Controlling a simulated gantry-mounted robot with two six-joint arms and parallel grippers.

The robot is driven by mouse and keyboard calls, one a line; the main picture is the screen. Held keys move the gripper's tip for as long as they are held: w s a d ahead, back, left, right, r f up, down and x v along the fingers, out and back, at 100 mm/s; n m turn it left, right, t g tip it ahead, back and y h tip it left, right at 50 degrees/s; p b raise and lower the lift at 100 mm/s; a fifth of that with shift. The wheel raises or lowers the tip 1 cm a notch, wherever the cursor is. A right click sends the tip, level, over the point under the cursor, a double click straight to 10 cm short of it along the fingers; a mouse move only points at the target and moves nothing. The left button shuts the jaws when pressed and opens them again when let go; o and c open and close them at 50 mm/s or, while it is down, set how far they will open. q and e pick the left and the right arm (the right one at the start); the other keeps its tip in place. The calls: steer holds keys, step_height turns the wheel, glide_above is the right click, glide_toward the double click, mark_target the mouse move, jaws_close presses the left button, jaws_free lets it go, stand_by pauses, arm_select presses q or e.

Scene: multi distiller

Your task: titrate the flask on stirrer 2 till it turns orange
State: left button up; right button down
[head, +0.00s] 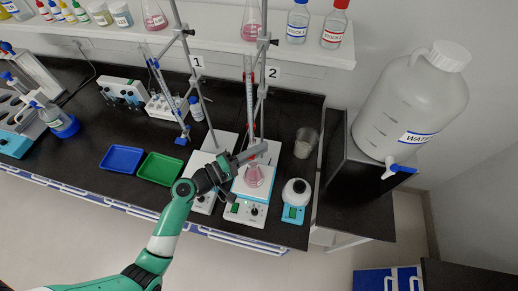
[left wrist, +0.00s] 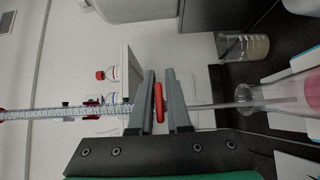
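The flask (head: 254,176) with pink liquid stands on stirrer 2 (head: 246,212), under the upright burette (head: 249,85) clamped at the stand marked 2. My left gripper (head: 256,151) is just above the flask, at the lower end of the burette. In the left wrist view, my left gripper's fingers (left wrist: 161,100) stand on either side of the red stopcock handle (left wrist: 159,102), with a small gap showing, so they look open around it. The burette tip points into the flask neck (left wrist: 245,97). The pink liquid (left wrist: 298,92) shows at the right edge. My right gripper is not in view.
A beaker (head: 306,143) stands right of stirrer 2, and a small white and blue device (head: 295,200) is in front of it. Stand 1 (head: 200,100) with a tilted burette is on the left. Blue (head: 122,158) and green (head: 160,169) trays lie further left. A water carboy (head: 410,100) is at right.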

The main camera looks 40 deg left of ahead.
arm_select(q)
jaws_close()
steer(key=m+g+p, duration=0.1)
steer(key=p, duration=0.1)
steer(key=m+g+p, duration=0.1)
steer(key=p, duration=0.2)
steer(key=shift+f+y+p, duration=0.3)
steer(key=shift+f+y, duration=0.05)
steer(key=shift+y, duration=0.05)
steer(key=m+g+p, duration=0.1)
steer(key=p, duration=0.2)
steer(key=m+g+y+p, duration=0.1)
steer(key=p, duration=0.2)
steer(key=shift+s+a+f, duration=0.1)
steer(key=shift+a+f, duration=0.05)
steer(key=shift+f, duration=0.15)
